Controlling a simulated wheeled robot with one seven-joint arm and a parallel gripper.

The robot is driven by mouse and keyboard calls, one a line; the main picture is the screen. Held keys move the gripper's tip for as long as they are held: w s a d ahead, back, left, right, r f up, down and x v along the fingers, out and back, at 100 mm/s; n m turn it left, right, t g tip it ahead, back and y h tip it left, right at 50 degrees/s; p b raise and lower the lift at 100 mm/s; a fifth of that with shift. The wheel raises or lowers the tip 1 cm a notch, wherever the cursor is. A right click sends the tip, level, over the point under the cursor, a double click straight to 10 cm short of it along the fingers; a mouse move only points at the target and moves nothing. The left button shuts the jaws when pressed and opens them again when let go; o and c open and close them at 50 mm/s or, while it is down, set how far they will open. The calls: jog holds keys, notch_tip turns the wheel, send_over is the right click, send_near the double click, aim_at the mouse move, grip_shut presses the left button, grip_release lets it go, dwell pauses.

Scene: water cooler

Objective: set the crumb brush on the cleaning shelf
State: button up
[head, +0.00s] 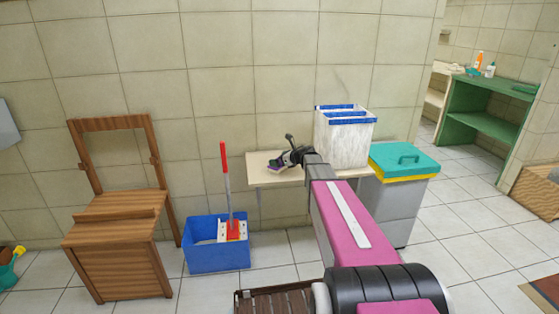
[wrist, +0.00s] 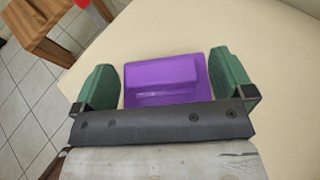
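A purple block-like object, which I take to be the crumb brush (wrist: 165,78), lies on a beige surface in the wrist view. It has a wide flat base with a raised block on it. My gripper (wrist: 165,72) has its two green fingers wide apart, one on each side of the brush. A thin gap shows at the left finger; contact at the right cannot be told. In the head view my gripper (head: 277,167) is low over the small beige table (head: 262,178), with a bit of purple under it. A green shelf (head: 490,122) stands at the far right, probably the cleaning shelf.
A white bin with blue bands (head: 342,145) stands on the table's right part. Right of the table is a grey bin with a teal lid (head: 404,160). Bottles (head: 479,62) stand on the green shelf.

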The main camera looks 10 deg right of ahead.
jog(key=shift+r, duration=0.15)
jog(key=s+d+r+m+t+h, duration=0.3)
jog(key=s+d+m+h, duration=0.2)
jog(key=m, duration=0.7)
jog(key=s+d+r+m+t+h, duration=0.25)
jog(key=s+d+m+h, duration=0.3)
jog(key=m, duration=0.55)
jog(key=s+f+m+g+h, duration=0.45)
jog(key=s+f+m, duration=0.3)
jog(key=m, duration=0.35)
jog(key=s+a+f+m+g+y, duration=0.2)
jog(key=s+a+f+m+g, duration=0.2)
jog(key=s, duration=0.5)
jog(key=s+a+f+m+g+y, duration=0.3)
jog(key=s+a+f+m+g, duration=0.2)
jog(key=s, duration=0.5)
jog(key=shift+s+a+m+g+y, duration=0.25)
jog(key=shift+a+m+g, duration=0.45)
jog(key=shift+a+m, duration=0.35)
